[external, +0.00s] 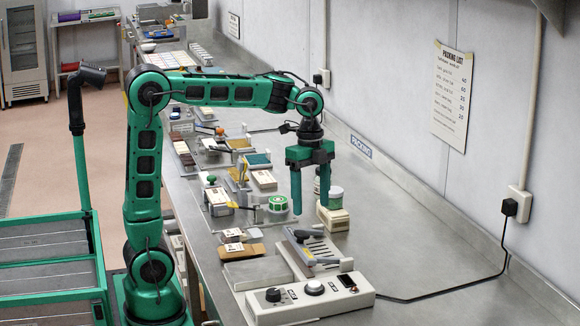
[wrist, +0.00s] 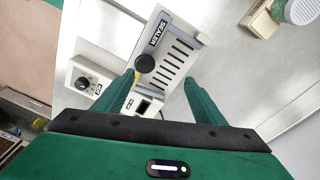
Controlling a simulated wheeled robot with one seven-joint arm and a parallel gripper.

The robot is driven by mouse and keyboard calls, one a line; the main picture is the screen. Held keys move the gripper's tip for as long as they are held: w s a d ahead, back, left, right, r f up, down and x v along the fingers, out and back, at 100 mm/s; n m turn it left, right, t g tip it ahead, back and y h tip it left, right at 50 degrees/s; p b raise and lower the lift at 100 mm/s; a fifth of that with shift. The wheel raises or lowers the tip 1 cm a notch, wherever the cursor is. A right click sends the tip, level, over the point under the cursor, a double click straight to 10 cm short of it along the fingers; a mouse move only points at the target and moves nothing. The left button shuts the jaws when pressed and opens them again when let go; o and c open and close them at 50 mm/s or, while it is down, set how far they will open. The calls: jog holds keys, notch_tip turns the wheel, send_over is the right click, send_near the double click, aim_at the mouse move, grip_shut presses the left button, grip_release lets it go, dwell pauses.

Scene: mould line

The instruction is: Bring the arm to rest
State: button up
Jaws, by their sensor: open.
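My green arm reaches over the steel counter (external: 400,240) from its left side and bends down. My gripper (external: 311,202) points downward above the counter, its two fingers apart with nothing between them. In the wrist view my gripper (wrist: 160,92) also shows open and empty, with a sealer (wrist: 172,58) below and beyond the fingertips. In the external view the sealer (external: 322,252) stands in front of my gripper, toward the near end of the counter.
A control box (external: 310,297) with knobs sits at the near end. Several fixtures line the counter behind. Its right side is mostly clear, except for a cable (external: 430,296).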

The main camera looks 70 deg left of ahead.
jog(key=w+a+r+m, duration=0.1)
jog(key=w+a+m, duration=0.2)
jog(key=w+a, duration=0.5)
jog(key=w+a+r+m+y, duration=0.1)
jog(key=w+a+m, duration=0.2)
jog(key=w+a, duration=0.5)
jog(key=shift+a, duration=3)
jog(key=shift+s+r, duration=0.1)
